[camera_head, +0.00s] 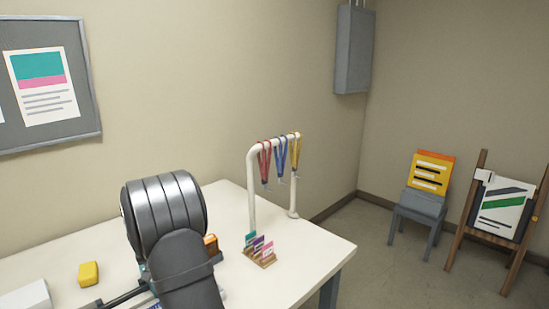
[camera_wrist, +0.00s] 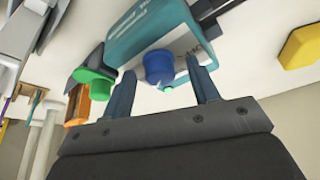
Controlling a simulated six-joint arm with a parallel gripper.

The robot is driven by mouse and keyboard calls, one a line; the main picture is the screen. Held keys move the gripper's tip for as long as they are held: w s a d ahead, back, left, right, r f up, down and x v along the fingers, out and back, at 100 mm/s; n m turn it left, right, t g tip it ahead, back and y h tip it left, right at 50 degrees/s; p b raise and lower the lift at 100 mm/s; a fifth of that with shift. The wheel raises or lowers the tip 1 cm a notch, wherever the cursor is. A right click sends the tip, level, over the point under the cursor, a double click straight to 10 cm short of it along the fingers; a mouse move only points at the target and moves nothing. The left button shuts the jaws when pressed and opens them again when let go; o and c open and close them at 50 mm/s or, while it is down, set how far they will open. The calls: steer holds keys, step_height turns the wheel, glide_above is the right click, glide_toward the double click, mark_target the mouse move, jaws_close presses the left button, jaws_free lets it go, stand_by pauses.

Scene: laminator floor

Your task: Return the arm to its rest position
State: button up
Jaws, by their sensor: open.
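My gripper (camera_wrist: 162,76) shows in the wrist view with its two fingers apart and nothing clearly held between them. A round blue knob (camera_wrist: 158,66) on a teal machine (camera_wrist: 150,30) appears between the fingertips; I cannot tell whether the fingers touch it. A small bright green spot sits beside the knob. In the head view my own dark arm links cover the middle of the table and hide the gripper and most of the machine.
The white table (camera_head: 300,262) also holds a yellow block (camera_head: 88,274), a card holder (camera_head: 262,257), an orange item (camera_head: 211,244) and a white rack (camera_head: 251,190) with lanyards. A green cylinder (camera_wrist: 94,82) is beside the machine. A chair (camera_head: 420,214) stands right.

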steer(key=shift+d+n+g+y, duration=0.1)
steer(key=shift+n+g+y, duration=0.2)
steer(key=shift+n, duration=0.8)
steer(key=shift+n+g+y, duration=0.2)
steer(key=shift+n+y, duration=0.2)
steer(key=shift+n, duration=0.7)
steer(key=shift+w+d+n+g+y, duration=0.1)
steer(key=shift+n+g+y, duration=0.15)
steer(key=shift+n, duration=0.75)
steer(key=shift+w+n+g+y, duration=0.1)
steer(key=shift+n+g+y, duration=0.15)
steer(key=shift+n, duration=0.75)
steer(key=o, duration=1)
steer(key=s+a+r+n+g+h, duration=0.1)
steer(key=s+a+r+n+h, duration=0.1)
steer(key=s+a+r+n, duration=0.5)
steer(key=s+a+r+n+g+h, duration=0.1)
steer(key=s+a+r+n, duration=0.2)
steer(key=s, duration=0.7)
steer(key=s+a+r+n+h, duration=0.2)
steer(key=s+a+r+n, duration=0.3)
steer(key=s, duration=0.4)
steer(key=f, duration=0.2)
steer(key=d+f, duration=0.1)
steer(key=f, duration=0.2)
steer(key=d+f, duration=0.1)
steer(key=f, duration=0.2)
